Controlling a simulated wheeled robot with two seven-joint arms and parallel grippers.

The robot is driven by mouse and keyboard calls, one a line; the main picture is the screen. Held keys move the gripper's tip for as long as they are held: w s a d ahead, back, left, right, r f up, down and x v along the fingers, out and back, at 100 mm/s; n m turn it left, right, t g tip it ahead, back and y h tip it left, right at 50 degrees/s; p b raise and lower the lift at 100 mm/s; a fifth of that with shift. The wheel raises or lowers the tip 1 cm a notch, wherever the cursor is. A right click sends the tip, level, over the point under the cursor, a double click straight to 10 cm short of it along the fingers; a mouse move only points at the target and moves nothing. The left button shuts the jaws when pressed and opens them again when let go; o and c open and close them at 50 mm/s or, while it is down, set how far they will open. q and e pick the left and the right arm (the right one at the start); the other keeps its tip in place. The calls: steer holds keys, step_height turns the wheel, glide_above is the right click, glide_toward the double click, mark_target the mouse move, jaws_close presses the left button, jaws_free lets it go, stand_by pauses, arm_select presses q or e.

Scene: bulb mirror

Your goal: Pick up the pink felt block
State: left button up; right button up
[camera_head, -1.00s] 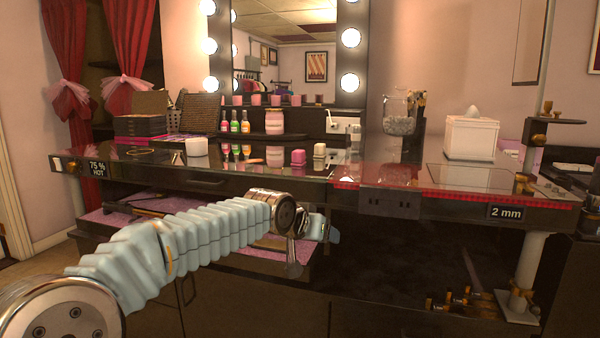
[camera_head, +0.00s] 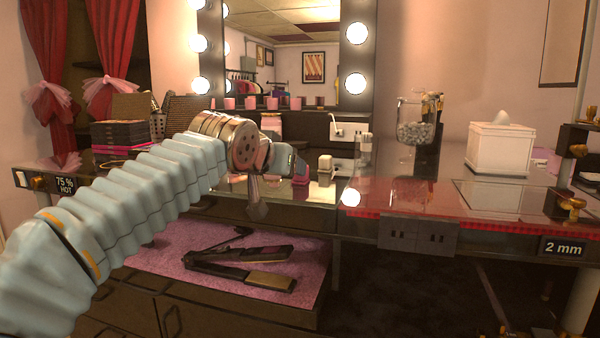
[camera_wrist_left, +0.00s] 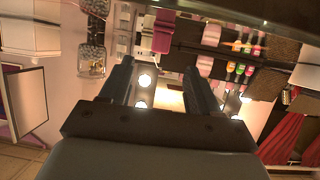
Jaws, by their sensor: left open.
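The pink felt block (camera_wrist_left: 162,34) shows in the left wrist view, ahead of and between my left fingers, on the dark glossy counter. In the head view it is mostly hidden behind my left gripper (camera_head: 292,166); only a pink bit (camera_head: 301,179) shows. My left gripper is open and empty in the left wrist view (camera_wrist_left: 158,68), its two dark fingers apart and not touching the block. A cream block (camera_head: 325,167) stands just right of the pink one in the head view. My right gripper is in neither view.
A glass jar (camera_head: 417,125) of grey pebbles and a white tissue box (camera_head: 499,150) stand on the right of the counter. The lit mirror (camera_head: 290,55) rises behind. Below, a hair straightener (camera_head: 240,272) lies on a pink-lined drawer. Colourful bottles (camera_wrist_left: 243,46) show in the wrist view.

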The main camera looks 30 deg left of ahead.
arm_select(q)
steer(key=x, duration=0.6)
steer(key=shift+p, duration=0.35)
steer(key=x, duration=0.2)
steer(key=p+x, duration=0.1)
steer(key=x, duration=0.2)
steer(key=shift+w+a+r, duration=0.1)
steer(key=shift+w+r, duration=0.1)
steer(key=shift+w, duration=0.05)
steer(key=c, duration=1)
